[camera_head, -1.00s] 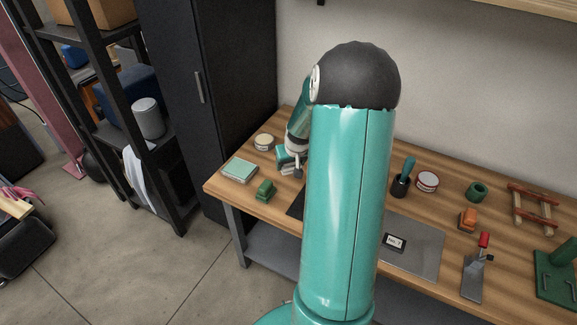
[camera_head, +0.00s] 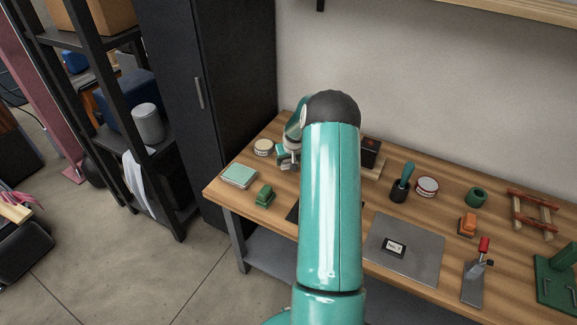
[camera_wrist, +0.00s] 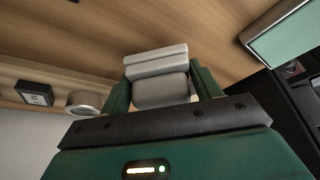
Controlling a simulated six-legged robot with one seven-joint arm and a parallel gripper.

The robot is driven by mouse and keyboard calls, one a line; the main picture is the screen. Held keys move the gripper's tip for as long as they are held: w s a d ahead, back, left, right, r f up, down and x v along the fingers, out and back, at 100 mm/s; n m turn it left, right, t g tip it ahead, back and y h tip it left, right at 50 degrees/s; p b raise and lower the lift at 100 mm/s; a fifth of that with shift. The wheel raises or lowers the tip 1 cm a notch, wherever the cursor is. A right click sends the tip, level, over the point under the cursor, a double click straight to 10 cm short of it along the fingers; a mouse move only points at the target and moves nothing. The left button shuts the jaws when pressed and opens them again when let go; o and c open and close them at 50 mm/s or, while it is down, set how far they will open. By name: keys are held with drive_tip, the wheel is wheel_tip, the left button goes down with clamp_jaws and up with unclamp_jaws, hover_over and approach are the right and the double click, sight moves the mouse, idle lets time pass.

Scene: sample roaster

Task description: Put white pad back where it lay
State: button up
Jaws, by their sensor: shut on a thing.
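The white pad (camera_wrist: 158,75) is pale and blocky, and it sits between the two green fingers of my gripper (camera_wrist: 165,92) in the wrist view. My gripper is shut on it. In the head view my gripper (camera_head: 287,160) is over the left part of the wooden bench, beside the round tin and left of my arm. The pad cannot be made out clearly there. Whether it touches the bench cannot be told.
A mint-green pad (camera_head: 239,175) and a green block (camera_head: 265,195) lie near the bench's left front. A round tin (camera_head: 264,147) stands behind them. A black box (camera_head: 370,152), a cup with a teal-handled tool (camera_head: 400,188) and a grey mat (camera_head: 405,250) are to the right.

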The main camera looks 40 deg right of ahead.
sight(288, 165)
drive_tip(key=shift+w+d+f, duration=0.1)
drive_tip(key=shift+w+f, duration=0.2)
drive_tip(key=shift+f, duration=1.55)
drive_tip(key=shift+f, duration=0.15)
drive_tip(key=o, duration=1)
drive_tip(key=shift+o, duration=0.2)
